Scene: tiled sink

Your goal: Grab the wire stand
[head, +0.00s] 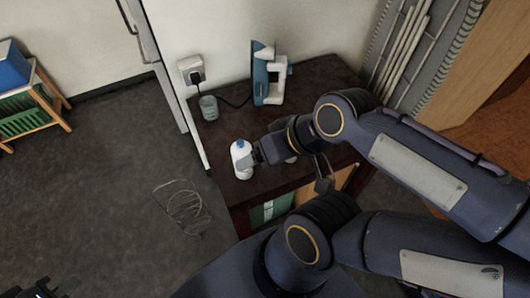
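The wire stand (187,208) is a thin coiled metal frame on the grey floor, left of the dark cabinet. No gripper touches it. My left gripper (50,287) shows only as dark parts at the bottom left corner, cut off by the picture's edge and well apart from the stand. My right gripper (257,154) is at the cabinet top, against the right side of a white bottle (240,160) with a blue cap. I cannot tell whether its fingers are closed on the bottle.
The dark cabinet (222,133) carries an iron (267,78) and a glass (208,107). A socket (191,71) with a plug is on the wall. A wooden rack (36,110) with a blue box (11,66) stands at the upper left. Floor around the stand is clear.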

